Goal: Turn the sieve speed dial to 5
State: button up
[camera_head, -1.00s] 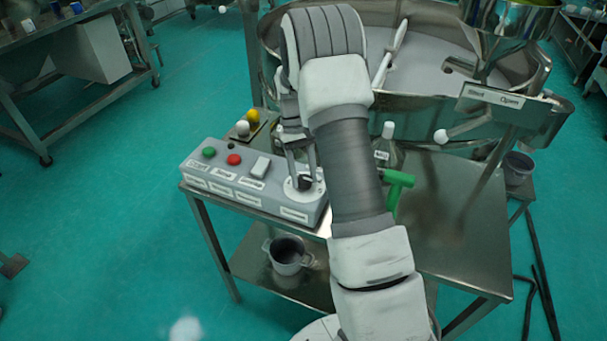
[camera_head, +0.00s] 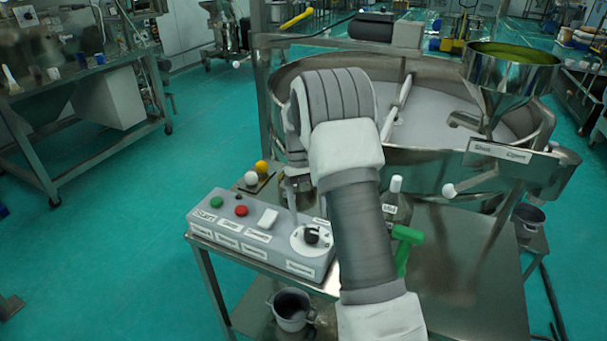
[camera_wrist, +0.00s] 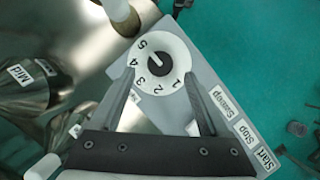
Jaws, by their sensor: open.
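The speed dial (camera_head: 311,237) is a white disc with a black knob on the right end of the grey control box (camera_head: 255,237). In the wrist view the dial (camera_wrist: 160,63) shows upside-down numbers 1 to 5. The white mark on its knob points up-left and appears to line up with the 5. My gripper (camera_wrist: 159,82) is open and empty. Its two fingers are apart, at the lower left and lower right of the dial, with the knob visible beyond them.
The box carries a green button (camera_head: 216,202), a red button (camera_head: 241,210) and a white switch (camera_head: 268,218). The large round sieve (camera_head: 455,157) is behind.

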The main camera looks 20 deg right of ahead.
jog(key=v, duration=1.2)
jog(key=shift+w+r, duration=0.2)
jog(key=shift+r, duration=0.1)
jog(key=s+a+r+t, duration=0.3)
jog(key=s+r, duration=0.3)
jog(key=s, duration=0.1)
jog(key=s+a+r+t, duration=0.2)
jog(key=s+a+r, duration=0.1)
jog(key=s+r, duration=0.35)
jog(key=s+a+f+t, duration=0.2)
jog(key=s, duration=0.6)
jog(key=s+a+f+t, duration=0.1)
jog(key=s+f+t, duration=0.1)
jog(key=s, duration=0.7)
jog(key=shift+a+f+t, duration=0.35)
jog(key=shift+t, duration=0.15)
